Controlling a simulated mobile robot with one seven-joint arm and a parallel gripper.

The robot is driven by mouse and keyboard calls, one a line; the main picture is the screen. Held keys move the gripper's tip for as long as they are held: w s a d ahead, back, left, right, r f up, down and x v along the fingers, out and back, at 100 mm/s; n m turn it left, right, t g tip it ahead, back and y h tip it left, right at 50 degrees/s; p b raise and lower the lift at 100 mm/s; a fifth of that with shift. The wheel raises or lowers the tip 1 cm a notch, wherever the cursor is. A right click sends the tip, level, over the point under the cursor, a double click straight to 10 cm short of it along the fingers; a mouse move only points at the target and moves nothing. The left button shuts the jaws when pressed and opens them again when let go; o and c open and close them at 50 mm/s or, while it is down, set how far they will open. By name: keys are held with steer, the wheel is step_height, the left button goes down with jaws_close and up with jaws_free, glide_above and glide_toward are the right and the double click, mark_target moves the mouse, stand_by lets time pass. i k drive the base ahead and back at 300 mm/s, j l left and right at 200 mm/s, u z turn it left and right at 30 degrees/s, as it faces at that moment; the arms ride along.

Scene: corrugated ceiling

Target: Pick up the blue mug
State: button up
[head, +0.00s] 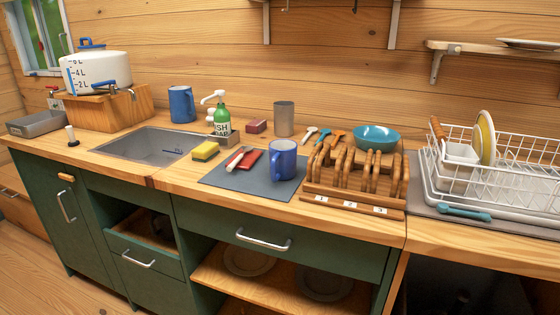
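A blue mug (283,160) stands upright on a grey mat (222,176) on the wooden counter, with its handle toward the left. A second blue vessel (182,104), taller and pitcher-like, stands behind the sink with its handle on the right side. My gripper is not in view, and nothing touches either blue vessel.
A wooden rack (352,183) stands right of the mug, with a teal bowl (377,138) behind it. A red-and-white item (243,158) lies left of the mug. The sink (155,145) and sponge (205,151) are farther left. A dish rack (500,165) stands right.

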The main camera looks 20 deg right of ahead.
mark_target(282, 153)
steer(key=z, duration=0.8)
steer(key=j+z, duration=0.2)
steer(key=z, duration=0.15)
steer(key=i+j+z, duration=0.1)
steer(key=z, duration=0.25)
steer(key=j+z, duration=0.7)
steer(key=k+j+z, duration=0.1)
steer(key=j+z, duration=0.2)
steer(key=j, duration=0.25)
steer(key=k+j, duration=0.1)
steer(key=j, duration=0.65)
steer(key=k+j+z, duration=0.1)
steer(key=j, duration=0.3)
steer(key=k+j, duration=0.15)
steer(key=j, duration=0.25)
steer(key=i+j, duration=0.2)
steer(key=i, duration=0.25)
